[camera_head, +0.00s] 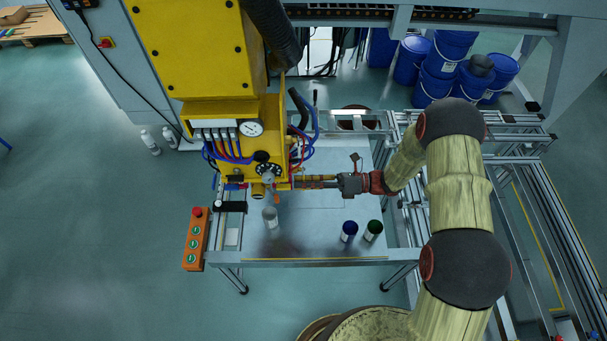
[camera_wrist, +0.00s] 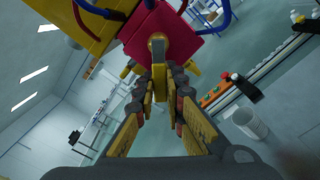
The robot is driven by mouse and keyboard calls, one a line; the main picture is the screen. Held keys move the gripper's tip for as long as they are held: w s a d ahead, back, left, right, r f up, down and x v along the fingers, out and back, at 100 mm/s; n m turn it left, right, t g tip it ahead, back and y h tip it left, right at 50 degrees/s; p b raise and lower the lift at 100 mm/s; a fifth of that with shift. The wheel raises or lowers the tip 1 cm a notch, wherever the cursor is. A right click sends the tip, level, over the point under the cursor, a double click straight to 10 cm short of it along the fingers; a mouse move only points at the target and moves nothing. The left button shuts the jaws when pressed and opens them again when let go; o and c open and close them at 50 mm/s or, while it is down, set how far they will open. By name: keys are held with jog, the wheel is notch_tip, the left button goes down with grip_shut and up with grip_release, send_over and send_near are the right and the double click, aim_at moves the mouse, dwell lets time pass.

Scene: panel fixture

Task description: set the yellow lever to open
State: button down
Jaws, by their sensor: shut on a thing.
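The yellow lever (camera_wrist: 158,48) shows in the wrist view, with its round end against a red block (camera_wrist: 160,30) and its arm running down between my fingers. My gripper (camera_wrist: 168,82) is shut on the lever, and the fingertips hide its lower part. In the head view my gripper (camera_head: 300,183) reaches in from the right to the side of the yellow machine head (camera_head: 250,140). The lever itself cannot be made out clearly there. I cannot read any open or shut marking for it.
Blue and red hoses (camera_head: 304,130) hang close above my gripper. A blue-capped bottle (camera_head: 349,231) and a green-capped bottle (camera_head: 373,230) stand on the metal table (camera_head: 310,246). An orange button box (camera_head: 195,239) is at the table's left edge.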

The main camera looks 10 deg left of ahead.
jog(key=m+p, duration=0.1)
jog(key=r+m+p, duration=0.1)
jog(key=m, duration=0.1)
jog(key=r+m+p, duration=0.1)
jog(key=p, duration=0.1)
jog(key=shift+s+d+m, duration=0.15)
jog(key=shift+s+m, duration=0.15)
jog(key=shift+s, duration=0.1)
jog(key=shift+s+r+m+p, duration=0.1)
jog(key=shift+r+m+p, duration=0.2)
jog(key=shift+m+p, duration=0.6)
jog(key=shift+r+m+p, duration=0.25)
jog(key=shift+m+p, duration=0.35)
jog(key=shift+m, duration=0.5)
jog(key=c, duration=1.9)
grip_release()
jog(key=shift+o, duration=0.3)
jog(key=v, duration=1.2)
